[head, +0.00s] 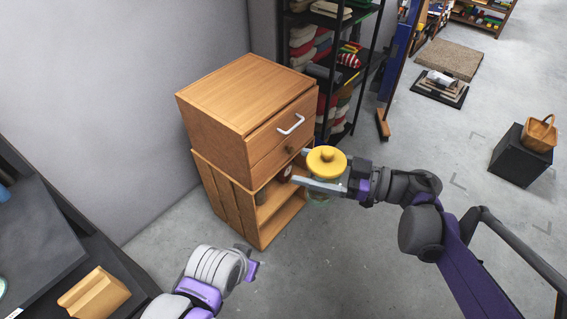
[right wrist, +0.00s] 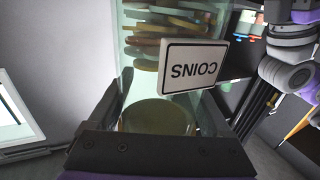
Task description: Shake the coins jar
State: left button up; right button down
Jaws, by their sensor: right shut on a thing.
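The coins jar (head: 327,160) has a yellow lid with a round knob and a clear body, mostly hidden under the lid in the head view. My right gripper (head: 322,180) is shut on it, with the fingers on both sides just below the lid. The jar is held in the air in front of the wooden cabinet. In the right wrist view the jar (right wrist: 150,88) stands between the fingers, with coins inside and an upside-down white COINS label (right wrist: 194,68). My left arm shows at the bottom of the head view; its fingers do not show.
The wooden cabinet (head: 240,92) has a white-handled drawer and open shelves behind the jar. A black shelf rack (head: 330,70) stands behind it.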

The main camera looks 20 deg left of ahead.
jog(key=d, duration=0.3)
jog(key=shift+w, duration=0.3)
jog(key=shift+a, duration=0.15)
jog(key=s+a, duration=0.2)
jog(key=a, duration=0.7)
jog(key=shift+a, duration=0.4)
